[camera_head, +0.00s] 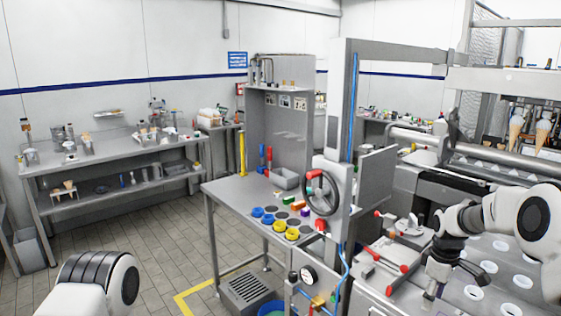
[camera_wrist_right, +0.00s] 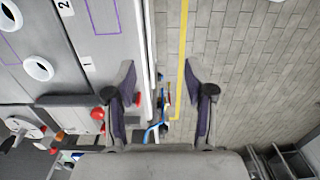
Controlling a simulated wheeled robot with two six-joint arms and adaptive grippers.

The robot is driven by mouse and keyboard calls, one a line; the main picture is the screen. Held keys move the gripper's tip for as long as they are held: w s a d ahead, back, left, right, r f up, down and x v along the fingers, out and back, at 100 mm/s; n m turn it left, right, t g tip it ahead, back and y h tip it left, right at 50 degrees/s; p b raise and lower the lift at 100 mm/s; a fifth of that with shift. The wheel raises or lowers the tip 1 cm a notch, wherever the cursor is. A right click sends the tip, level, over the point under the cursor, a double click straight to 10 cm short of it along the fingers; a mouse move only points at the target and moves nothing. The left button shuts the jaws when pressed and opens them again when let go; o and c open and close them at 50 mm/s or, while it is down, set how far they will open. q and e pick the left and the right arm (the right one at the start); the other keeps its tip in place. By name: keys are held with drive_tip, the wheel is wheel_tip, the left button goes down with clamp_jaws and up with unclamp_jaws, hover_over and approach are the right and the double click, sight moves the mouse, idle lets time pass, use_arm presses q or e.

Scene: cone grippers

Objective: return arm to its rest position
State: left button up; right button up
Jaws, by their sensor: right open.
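My right arm (camera_head: 510,222) reaches in from the right edge of the head view. My right gripper (camera_head: 430,293) points down over the front part of the grey machine top, left of the white rings. In the right wrist view the right gripper (camera_wrist_right: 160,80) has its two fingers spread apart, with nothing between them. Only a rounded part of my left arm (camera_head: 95,285) shows at the bottom left; the left gripper is out of the picture.
White rings (camera_head: 474,293) lie in the machine top, with red-ended handles (camera_head: 388,258) to their left. Two cones (camera_head: 516,130) hang at the back right. A handwheel (camera_head: 320,192) and a post stand beside the middle table (camera_head: 225,190). Floor (camera_head: 150,255) is open at left.

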wheel_tip(320, 180, down, 9)
drive_tip(key=a+g, duration=0.2)
drive_tip(key=s+a+f+g+b, duration=0.2)
drive_tip(key=s+a+f, duration=0.2)
drive_tip(key=s+f, duration=0.75)
drive_tip(key=s+a+f+g+b, duration=0.15)
drive_tip(key=s+a+f, duration=0.5)
drive_tip(key=s, duration=0.85)
use_arm(q)
drive_tip(key=f, duration=0.1)
drive_tip(key=w+f, duration=0.1)
drive_tip(key=f, duration=0.1)
drive_tip(key=w+f+b, duration=0.1)
drive_tip(key=f, duration=0.1)
drive_tip(key=shift+w+d+f, duration=0.1)
drive_tip(key=shift+f, duration=0.15)
use_arm(e)
drive_tip(key=s+f+m+t, duration=0.1)
drive_tip(key=s+m+t, duration=0.4)
drive_tip(key=s+m, duration=0.3)
drive_tip(key=shift+s+f+m+t, duration=0.25)
drive_tip(key=shift+s+m+t, duration=0.1)
drive_tip(key=shift+s, duration=0.3)
drive_tip(key=shift+s, duration=0.1)
